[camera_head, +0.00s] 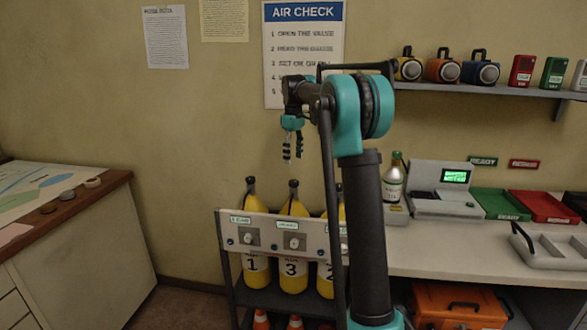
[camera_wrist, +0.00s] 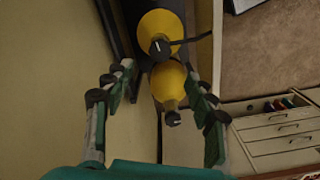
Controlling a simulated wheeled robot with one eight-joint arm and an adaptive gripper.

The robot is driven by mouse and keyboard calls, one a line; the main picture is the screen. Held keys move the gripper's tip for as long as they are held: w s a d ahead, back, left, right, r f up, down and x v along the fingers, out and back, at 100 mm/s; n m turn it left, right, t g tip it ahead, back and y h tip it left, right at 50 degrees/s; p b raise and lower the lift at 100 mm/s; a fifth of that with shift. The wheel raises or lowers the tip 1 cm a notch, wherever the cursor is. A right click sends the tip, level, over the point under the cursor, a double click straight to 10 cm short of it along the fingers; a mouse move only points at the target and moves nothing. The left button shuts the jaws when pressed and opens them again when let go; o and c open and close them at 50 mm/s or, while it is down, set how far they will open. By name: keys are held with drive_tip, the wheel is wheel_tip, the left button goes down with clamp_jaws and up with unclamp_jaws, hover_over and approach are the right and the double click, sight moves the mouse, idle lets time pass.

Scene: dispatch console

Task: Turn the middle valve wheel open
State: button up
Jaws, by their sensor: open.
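The rack's pale front panel (camera_head: 270,224) carries a square plate with a round pale knob at the left (camera_head: 249,238) and another in the middle, the middle valve wheel (camera_head: 294,242). My arm hides the right one. Yellow cylinders with black tops stand behind the panel; the middle cylinder (camera_head: 293,270) is marked 3. My gripper (camera_head: 292,153) is open and empty, pointing down, above the middle cylinder's black top and apart from it. In the wrist view, yellow cylinders (camera_wrist: 168,82) show between and beyond my open fingers (camera_wrist: 158,84). No valve wheel is clear there.
A desk (camera_head: 450,247) at right holds a console (camera_head: 446,195), a silver-green bottle (camera_head: 393,182), and green and red trays. A shelf (camera_head: 490,88) with lamps is above. A cabinet (camera_head: 85,250) is at left. Orange cones (camera_head: 261,320) stand low on the rack.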

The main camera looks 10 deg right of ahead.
wheel_tip(320, 180, up, 2)
drive_tip(key=shift+r, duration=0.2)
drive_tip(key=s+d+f+m+t, duration=0.1)
drive_tip(key=s+f+m, duration=0.2)
drive_tip(key=s+f, duration=0.6)
drive_tip(key=s+d+f+m+t, duration=0.1)
drive_tip(key=s+f, duration=0.8)
drive_tip(key=s, duration=0.9)
drive_tip(key=s+d+f+m+t, duration=0.2)
drive_tip(key=s+f+m, duration=0.3)
drive_tip(key=s+f, duration=0.4)
drive_tip(key=s, duration=0.4)
drive_tip(key=shift+s+d+m, duration=0.2)
drive_tip(key=shift+s+m, duration=0.15)
drive_tip(key=shift+m, duration=0.05)
